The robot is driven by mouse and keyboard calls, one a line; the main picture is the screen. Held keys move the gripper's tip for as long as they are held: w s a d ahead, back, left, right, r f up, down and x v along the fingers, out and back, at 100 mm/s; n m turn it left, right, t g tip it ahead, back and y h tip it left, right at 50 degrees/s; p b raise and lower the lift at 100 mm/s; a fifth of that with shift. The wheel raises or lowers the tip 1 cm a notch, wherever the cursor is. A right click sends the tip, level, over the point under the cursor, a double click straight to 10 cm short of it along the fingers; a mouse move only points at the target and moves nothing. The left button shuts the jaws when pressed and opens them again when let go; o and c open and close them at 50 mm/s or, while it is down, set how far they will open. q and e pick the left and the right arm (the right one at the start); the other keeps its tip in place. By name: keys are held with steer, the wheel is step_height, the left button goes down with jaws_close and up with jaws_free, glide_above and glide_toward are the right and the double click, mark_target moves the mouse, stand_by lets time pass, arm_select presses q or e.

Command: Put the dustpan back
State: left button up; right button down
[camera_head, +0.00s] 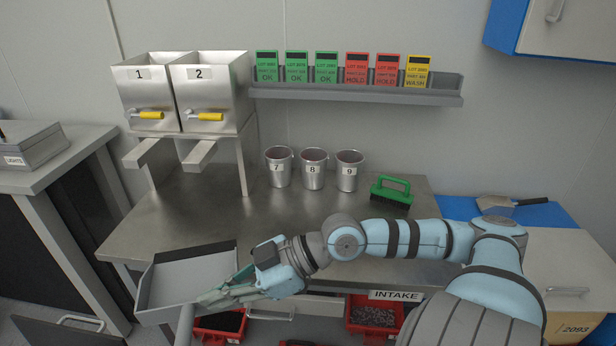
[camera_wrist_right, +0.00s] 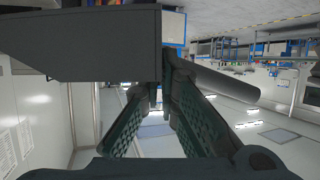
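My right gripper (camera_head: 212,296) reaches in from the right and is closed at the dustpan's near edge, where the grey handle (camera_head: 186,326) points down. In the right wrist view the dark pan (camera_wrist_right: 80,45) fills the upper left. The handle (camera_wrist_right: 225,82) runs out to the right by the green fingertips (camera_wrist_right: 162,88), which are closed on it. My left gripper is not in view.
On the steel bench (camera_head: 300,220) stand two hoppers (camera_head: 185,95), three cups (camera_head: 313,170) and a green brush (camera_head: 391,192). Red bins (camera_head: 220,324) sit below. A scraper (camera_head: 512,203) lies on a blue surface at right.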

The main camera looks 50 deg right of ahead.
steer(key=w+d+r+m+t+h+p, duration=0.1)
steer(key=w+d+m+p, duration=0.1)
steer(key=w+d, duration=0.1)
steer(key=w+d+r+m+t+h+p, duration=0.2)
steer(key=w+d, duration=0.2)
steer(key=w+d+r+m+t+h+p, duration=0.1)
steer(key=w+d+h+p, duration=0.1)
steer(key=w+d, duration=0.1)
steer(key=shift+w+d+r+m, duration=0.25)
steer(key=shift+d+r+m, duration=0.05)
steer(key=shift+d+m, duration=0.1)
steer(key=w+d+r+m+t+h+p, duration=0.1)
steer(key=w+d+r+m+h+p, duration=0.1)
steer(key=w+d+m+h+p, duration=0.7)
steer(key=shift+n, duration=0.7)
steer(key=f+b, duration=0.2)
steer(key=f, duration=0.4)
steer(key=s+d+f+b, duration=0.1)
steer(key=f+b, duration=0.2)
steer(key=f, duration=0.4)
steer(key=d+f+b, duration=0.1)
steer(key=f+b, duration=0.2)
steer(key=f, duration=0.4)
steer(key=shift+s+d+f, duration=0.1)
steer(key=shift+s+f, duration=0.1)
steer(key=shift+s, duration=0.2)
steer(key=shift+r, duration=0.1)
steer(key=shift+f, duration=0.25)
steer(key=c, duration=1.8)
jaws_free()
